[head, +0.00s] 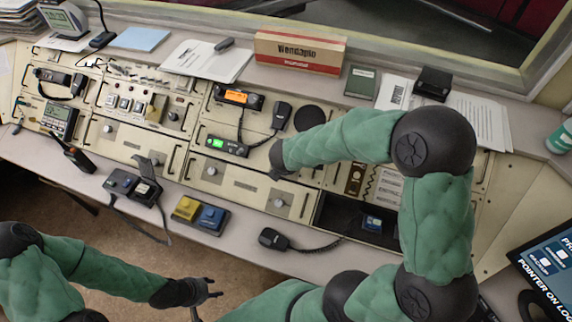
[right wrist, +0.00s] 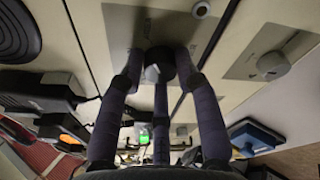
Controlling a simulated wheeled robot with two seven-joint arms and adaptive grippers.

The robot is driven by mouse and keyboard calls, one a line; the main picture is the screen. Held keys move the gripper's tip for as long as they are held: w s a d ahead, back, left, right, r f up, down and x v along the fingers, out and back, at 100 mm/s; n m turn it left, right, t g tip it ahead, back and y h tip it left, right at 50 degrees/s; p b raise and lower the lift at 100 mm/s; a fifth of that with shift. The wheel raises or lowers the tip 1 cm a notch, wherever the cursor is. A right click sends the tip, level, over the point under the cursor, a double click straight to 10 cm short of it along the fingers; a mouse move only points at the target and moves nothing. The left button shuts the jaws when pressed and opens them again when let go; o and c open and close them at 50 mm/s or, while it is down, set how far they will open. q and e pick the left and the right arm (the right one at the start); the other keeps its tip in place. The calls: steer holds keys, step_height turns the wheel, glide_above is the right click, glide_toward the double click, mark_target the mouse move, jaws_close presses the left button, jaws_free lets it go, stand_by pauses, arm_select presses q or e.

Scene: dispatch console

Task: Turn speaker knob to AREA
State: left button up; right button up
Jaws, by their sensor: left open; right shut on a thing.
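The knob (right wrist: 154,73) is a small dark round knob on a light plate in the right wrist view. In the head view, the right gripper (head: 277,162) is at the upright console panel, beside the radio with the green display. It hides the knob there. My left gripper (head: 208,288) is open and empty, low in front of the console, over the floor.
A grey knob (right wrist: 272,65) sits on a neighbouring plate. A radio with a green display (head: 227,145) and a hand microphone (head: 281,115) are close to the right gripper. A yellow and blue box (head: 200,215) and another microphone (head: 272,239) lie on the front ledge.

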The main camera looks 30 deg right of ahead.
steer(key=shift+s+a+f, duration=0.25)
steer(key=shift+a+f, duration=0.05)
steer(key=shift+f, duration=0.1)
steer(key=o, duration=1.1)
steer(key=shift+w+r, duration=0.15)
steer(key=shift+r, duration=0.1)
steer(key=shift+r, duration=0.2)
steer(key=v, duration=1.1)
steer(key=shift+a+r, duration=0.2)
